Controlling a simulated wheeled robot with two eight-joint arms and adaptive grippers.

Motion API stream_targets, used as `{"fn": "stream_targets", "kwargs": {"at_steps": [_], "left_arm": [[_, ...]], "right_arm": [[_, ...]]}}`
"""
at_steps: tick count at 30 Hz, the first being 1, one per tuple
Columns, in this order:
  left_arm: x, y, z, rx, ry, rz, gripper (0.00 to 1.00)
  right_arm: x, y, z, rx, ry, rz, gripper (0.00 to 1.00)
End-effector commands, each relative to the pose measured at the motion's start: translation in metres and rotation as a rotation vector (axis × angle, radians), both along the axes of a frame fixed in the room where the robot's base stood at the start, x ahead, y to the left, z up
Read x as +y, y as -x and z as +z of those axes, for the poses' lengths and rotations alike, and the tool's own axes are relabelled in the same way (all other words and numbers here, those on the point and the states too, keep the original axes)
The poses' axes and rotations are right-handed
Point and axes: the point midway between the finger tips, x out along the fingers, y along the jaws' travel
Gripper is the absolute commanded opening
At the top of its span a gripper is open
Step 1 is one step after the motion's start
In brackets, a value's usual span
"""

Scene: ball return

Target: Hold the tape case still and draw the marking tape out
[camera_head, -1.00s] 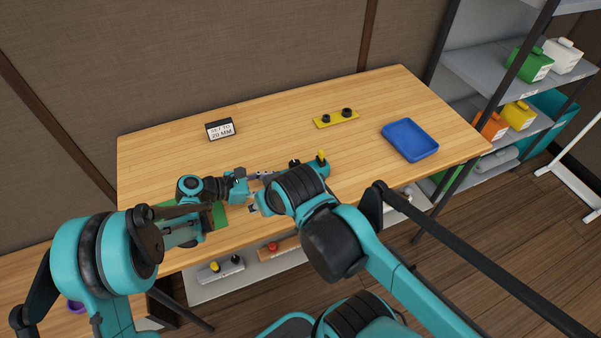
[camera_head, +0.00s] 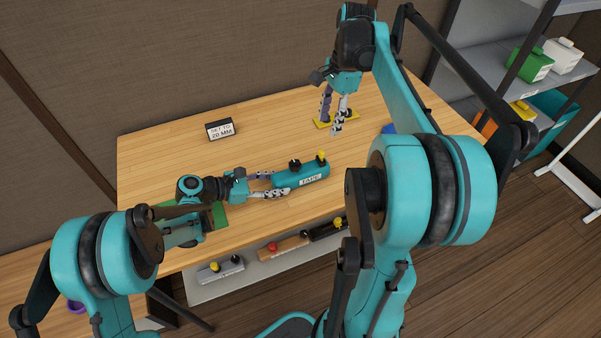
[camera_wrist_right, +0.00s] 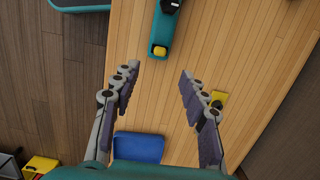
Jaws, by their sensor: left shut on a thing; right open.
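The teal tape case (camera_head: 302,175), labelled TAPE, lies on the table with a black knob and a yellow tab (camera_head: 321,157) at its right end. My left gripper (camera_head: 270,185) is shut on the case's left end. In the right wrist view the case (camera_wrist_right: 158,35) shows at the top, its yellow tab (camera_wrist_right: 158,50) towards me.
A sign reading "SET TO 20 MM" (camera_head: 220,129) stands at the back left. A blue tray (camera_wrist_right: 138,147) lies on the right, mostly hidden by my right arm in the head view. A shelf (camera_head: 520,90) stands beyond the right edge. A lower shelf holds several coloured-knob items.

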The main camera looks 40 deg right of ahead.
Motion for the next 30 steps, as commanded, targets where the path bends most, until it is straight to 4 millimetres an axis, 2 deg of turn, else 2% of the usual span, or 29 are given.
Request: {"fn": "stream_targets", "kwargs": {"at_steps": [5,21,30], "left_arm": [[0.000,0.000,-0.001,0.000,-0.001,-0.001,0.05],[0.000,0.000,0.000,-0.001,-0.001,-0.001,0.05],[0.000,0.000,-0.001,0.000,-0.001,-0.001,0.05]], "right_arm": [[0.002,-0.001,-0.017,0.001,-0.001,-0.004,0.44],[0.014,-0.003,-0.096,0.000,0.000,-0.001,0.44],[0.017,-0.004,-0.116,0.000,0.000,-0.001,0.44]]}}
